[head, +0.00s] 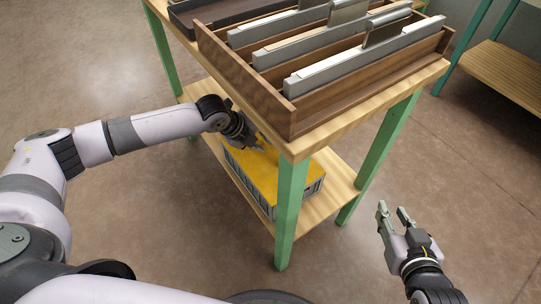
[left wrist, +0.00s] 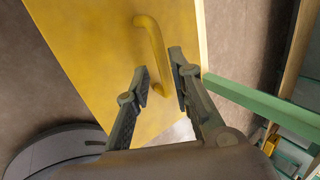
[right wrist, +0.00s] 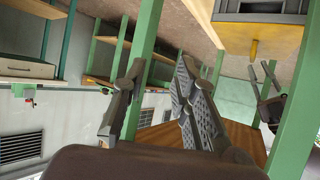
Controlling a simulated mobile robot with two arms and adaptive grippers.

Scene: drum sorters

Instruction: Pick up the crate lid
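The yellow crate lid (head: 262,171) lies on a grey crate (head: 312,188) on the table's lower shelf. In the left wrist view the lid (left wrist: 105,85) fills the left and middle, with a raised yellow bar handle (left wrist: 154,42). My left gripper (head: 256,147) reaches in under the tabletop to the lid; in its wrist view the fingers (left wrist: 160,77) are apart, with the handle's near end in line with the gap. I cannot tell whether they touch it. My right gripper (head: 393,210) is open and empty, out over the floor at the right.
The wooden tabletop (head: 392,103) carries a wooden rack (head: 285,119) of grey-and-white panels above the crate. A green table leg (head: 290,208) stands in front of the crate. Another wooden shelf (head: 505,76) is at the far right. The floor around my right gripper is clear.

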